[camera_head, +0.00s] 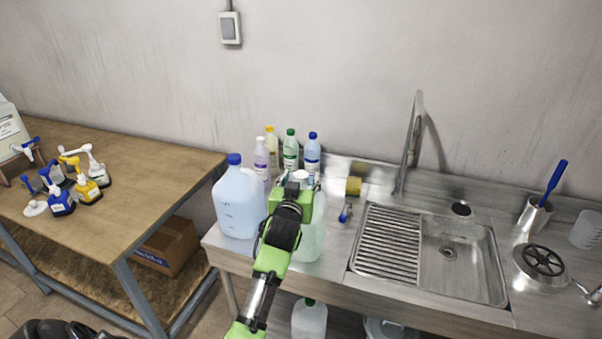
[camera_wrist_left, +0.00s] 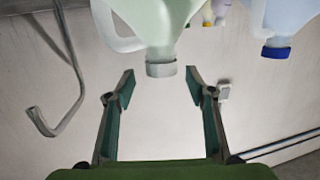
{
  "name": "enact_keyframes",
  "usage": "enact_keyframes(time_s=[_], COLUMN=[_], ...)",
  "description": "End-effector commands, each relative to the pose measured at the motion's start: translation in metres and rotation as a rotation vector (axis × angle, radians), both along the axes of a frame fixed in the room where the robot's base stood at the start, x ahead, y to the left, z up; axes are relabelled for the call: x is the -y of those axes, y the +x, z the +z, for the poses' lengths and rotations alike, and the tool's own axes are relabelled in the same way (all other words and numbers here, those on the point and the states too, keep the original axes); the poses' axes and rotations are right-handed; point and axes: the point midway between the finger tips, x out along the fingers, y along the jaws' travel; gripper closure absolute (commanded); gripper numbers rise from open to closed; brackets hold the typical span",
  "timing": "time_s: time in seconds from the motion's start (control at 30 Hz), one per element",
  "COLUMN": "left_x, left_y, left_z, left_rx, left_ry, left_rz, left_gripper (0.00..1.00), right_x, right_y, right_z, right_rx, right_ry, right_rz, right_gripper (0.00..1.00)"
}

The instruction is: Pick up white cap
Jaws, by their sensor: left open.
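The white cap (camera_head: 300,175) sits on a pale green translucent jug (camera_head: 312,240) on the steel counter. In the left wrist view, which is upside down, the cap (camera_wrist_left: 161,69) shows on the neck of the jug (camera_wrist_left: 152,22), centred just ahead of the fingertips. My left gripper (camera_head: 299,181) is above the jug, its arm hiding part of it. In the wrist view the gripper (camera_wrist_left: 160,80) is open, one finger to each side of the cap, with clear gaps and nothing held. My right gripper is not in view.
A blue-capped jug (camera_head: 238,200) stands close to the left. Several bottles (camera_head: 290,150) stand behind, by the wall. A yellow sponge (camera_head: 354,186), a tap (camera_head: 408,150) and a sink (camera_head: 455,260) are to the right. A wooden table (camera_head: 140,170) stands left.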

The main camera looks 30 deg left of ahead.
Motion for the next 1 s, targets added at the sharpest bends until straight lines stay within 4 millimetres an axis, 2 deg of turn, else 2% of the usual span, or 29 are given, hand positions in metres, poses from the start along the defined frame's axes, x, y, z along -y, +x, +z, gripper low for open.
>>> enact_keyframes(time_s=[0.07,0.23,0.57,0.73,1.0], left_x=[-0.008,-0.014,-0.016,-0.016,-0.016], left_y=[0.008,0.023,0.028,0.028,0.028], left_z=[0.001,-0.004,-0.006,-0.006,-0.006], left_rx=[-0.003,-0.001,0.0,0.0,0.0], left_ry=[0.001,0.0,0.0,0.0,0.0], left_rz=[0.002,0.0,0.0,0.0,0.0], left_gripper=[0.5,0.5,0.5,0.77,0.77], right_x=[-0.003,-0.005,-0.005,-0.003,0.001], right_y=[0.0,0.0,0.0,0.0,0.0], right_z=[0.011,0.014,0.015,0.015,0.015], right_rx=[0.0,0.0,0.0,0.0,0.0], right_ry=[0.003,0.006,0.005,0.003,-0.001], right_rz=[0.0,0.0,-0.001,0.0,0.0], right_gripper=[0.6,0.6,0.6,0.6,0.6])
